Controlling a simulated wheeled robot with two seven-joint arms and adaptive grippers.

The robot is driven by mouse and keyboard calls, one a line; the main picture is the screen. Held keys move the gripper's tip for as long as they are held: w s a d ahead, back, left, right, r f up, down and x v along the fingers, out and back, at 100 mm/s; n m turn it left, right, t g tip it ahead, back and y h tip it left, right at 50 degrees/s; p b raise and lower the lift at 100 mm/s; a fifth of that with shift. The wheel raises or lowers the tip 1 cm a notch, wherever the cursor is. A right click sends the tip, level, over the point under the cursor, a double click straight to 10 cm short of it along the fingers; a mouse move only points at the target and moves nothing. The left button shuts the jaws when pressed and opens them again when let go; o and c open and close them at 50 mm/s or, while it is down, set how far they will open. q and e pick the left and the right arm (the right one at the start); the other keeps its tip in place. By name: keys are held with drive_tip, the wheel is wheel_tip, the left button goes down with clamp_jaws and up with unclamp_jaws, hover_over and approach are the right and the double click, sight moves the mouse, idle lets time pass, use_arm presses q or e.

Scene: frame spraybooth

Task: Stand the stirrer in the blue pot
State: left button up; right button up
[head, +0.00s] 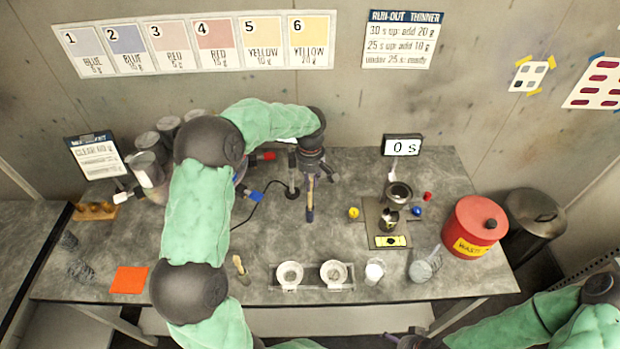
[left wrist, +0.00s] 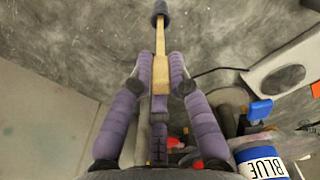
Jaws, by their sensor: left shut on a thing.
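The stirrer (head: 310,195) is a wooden stick with a dark blue-grey end. My left gripper (head: 310,174) is shut on it and holds it above the back middle of the bench, dark end toward the bench front. In the left wrist view the stirrer (left wrist: 160,45) sticks out between the two purple fingers (left wrist: 160,78). The blue pot (left wrist: 262,165), with a white BLUE label, shows at the lower right of the left wrist view, apart from the stirrer. In the head view my left arm seems to hide it. My right gripper (head: 410,341) is partly cut off at the bottom edge.
Several pots (head: 148,168) stand at the back left. A red waste bin (head: 475,226) is right. The middle bench is mostly clear.

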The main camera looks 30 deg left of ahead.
sight(310, 196)
use_arm(q)
drive_tip(key=shift+f+b, duration=1.05)
drive_tip(key=shift+f, duration=1.15)
drive_tip(key=o, duration=0.8)
drive_tip(key=shift+o, duration=0.2)
drive_tip(key=shift+r, duration=0.1)
